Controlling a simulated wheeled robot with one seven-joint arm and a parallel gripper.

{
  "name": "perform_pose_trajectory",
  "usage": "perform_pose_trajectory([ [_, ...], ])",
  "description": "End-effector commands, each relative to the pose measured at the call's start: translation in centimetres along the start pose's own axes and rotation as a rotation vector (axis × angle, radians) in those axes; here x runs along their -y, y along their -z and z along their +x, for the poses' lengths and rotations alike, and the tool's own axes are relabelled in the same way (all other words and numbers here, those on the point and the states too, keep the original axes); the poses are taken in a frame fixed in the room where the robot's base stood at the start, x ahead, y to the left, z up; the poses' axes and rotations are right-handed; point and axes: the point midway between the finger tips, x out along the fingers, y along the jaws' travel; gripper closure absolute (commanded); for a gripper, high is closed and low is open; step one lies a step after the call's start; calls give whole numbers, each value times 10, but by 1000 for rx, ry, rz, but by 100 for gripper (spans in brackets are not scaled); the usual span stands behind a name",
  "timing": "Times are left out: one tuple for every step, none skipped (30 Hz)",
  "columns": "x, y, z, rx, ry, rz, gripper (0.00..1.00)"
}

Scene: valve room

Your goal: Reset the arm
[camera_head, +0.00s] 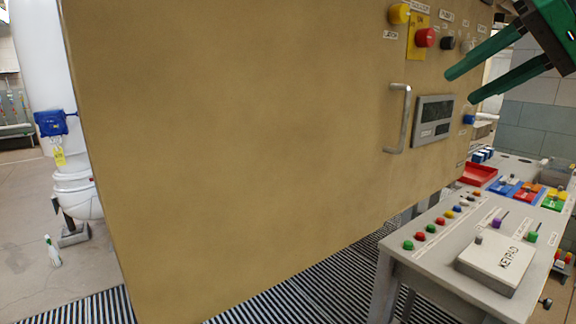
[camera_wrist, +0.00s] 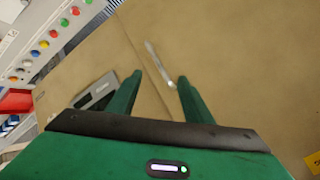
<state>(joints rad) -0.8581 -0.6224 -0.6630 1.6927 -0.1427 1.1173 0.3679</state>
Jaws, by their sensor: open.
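My gripper (camera_head: 460,86) is green, at the upper right of the head view, raised in front of the tan cabinet (camera_head: 240,130). Its two fingers are apart with nothing between them. In the wrist view my gripper (camera_wrist: 158,78) shows both fingers spread toward the tan panel. A grey bar handle (camera_head: 399,118) is on the cabinet, left of the fingers, and shows beyond the fingertips in the wrist view (camera_wrist: 154,62). A grey display (camera_head: 433,120) sits right of the handle and is partly behind a finger in the wrist view (camera_wrist: 98,92).
A red tray (camera_head: 478,175) lies behind. A red button (camera_head: 425,38) and yellow knob (camera_head: 399,13) are at the cabinet's top. Open floor (camera_head: 30,215) is at left.

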Motion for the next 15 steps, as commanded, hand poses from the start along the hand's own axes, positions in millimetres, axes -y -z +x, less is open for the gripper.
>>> perform_pose_trajectory([
  [-13,-13,7,13,-43,13,54],
  [-19,-20,11,20,-66,18,54],
  [-29,-30,17,31,-97,26,54],
  [-36,-38,21,40,-120,32,54],
  [-43,-46,26,49,-144,38,54],
  [-54,-56,31,62,-175,47,54],
  [-61,-64,35,71,-198,55,54],
  [-69,-72,38,81,-220,63,54],
  [-79,-83,43,95,-251,73,54],
  [-88,-92,46,106,-274,83,54],
  [-96,-100,50,117,-296,92,54],
  [-107,-112,54,132,-325,104,54],
  [-115,-121,56,143,-348,115,54],
  [-123,-131,59,155,-369,124,54],
  [-134,-143,62,172,-398,138,54],
])
